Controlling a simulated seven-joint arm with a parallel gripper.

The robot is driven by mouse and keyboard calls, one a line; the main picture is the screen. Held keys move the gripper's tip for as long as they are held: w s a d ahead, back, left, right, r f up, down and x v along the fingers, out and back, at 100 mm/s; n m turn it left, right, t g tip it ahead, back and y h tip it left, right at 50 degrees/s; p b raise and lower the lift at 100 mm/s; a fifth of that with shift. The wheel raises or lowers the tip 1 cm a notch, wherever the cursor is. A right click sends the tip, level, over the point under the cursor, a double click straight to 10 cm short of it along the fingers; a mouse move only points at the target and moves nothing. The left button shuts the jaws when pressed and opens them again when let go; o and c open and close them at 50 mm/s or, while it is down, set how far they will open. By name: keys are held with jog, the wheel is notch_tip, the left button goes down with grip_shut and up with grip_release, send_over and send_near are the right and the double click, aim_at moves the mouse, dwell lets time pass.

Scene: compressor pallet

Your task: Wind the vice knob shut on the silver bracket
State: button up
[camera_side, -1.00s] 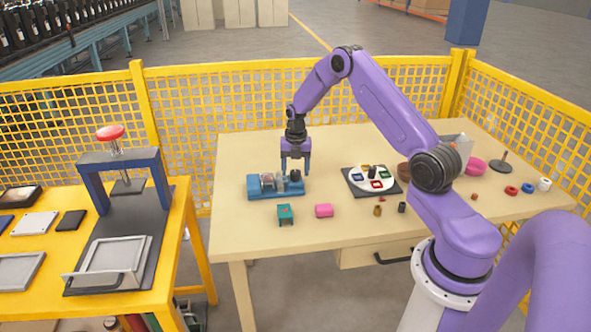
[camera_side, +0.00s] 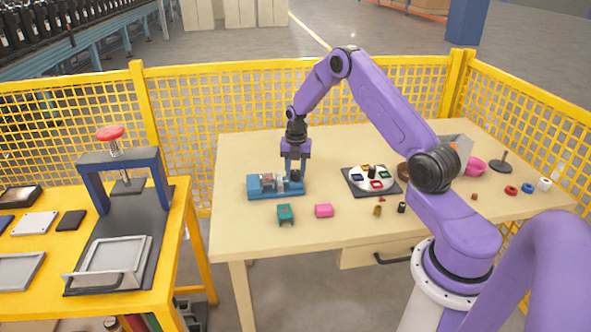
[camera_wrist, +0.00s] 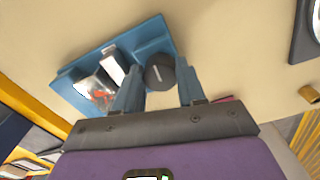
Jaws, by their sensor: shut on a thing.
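The blue vice (camera_side: 262,193) sits on the left part of the beige table, and its body also shows in the wrist view (camera_wrist: 153,30). The dark round vice knob (camera_wrist: 159,73), with a pale mark on its top, is at its right end. My gripper (camera_wrist: 160,82) points down with one finger on each side of the knob and is shut on it. In the side view my gripper (camera_side: 295,176) partly hides the knob. The silver bracket (camera_wrist: 96,90) sits in the vice beside a pale jaw plate (camera_wrist: 114,66). The gap between jaw and bracket is too small to judge.
A yellow mesh fence (camera_side: 230,95) stands behind the table.

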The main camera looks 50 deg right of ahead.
jog(key=m, duration=1.1)
jog(key=shift+s, duration=0.15)
jog(key=m, duration=0.5)
jog(key=shift+a+m, duration=0.1)
jog(key=shift+m, duration=0.3)
jog(key=m, duration=1.1)
jog(key=shift+a+m, duration=0.15)
jog(key=shift+m, duration=0.25)
jog(key=m, duration=1)
jog(key=shift+m, duration=0.4)
jog(key=m, duration=0.5)
jog(key=shift+m, duration=0.3)
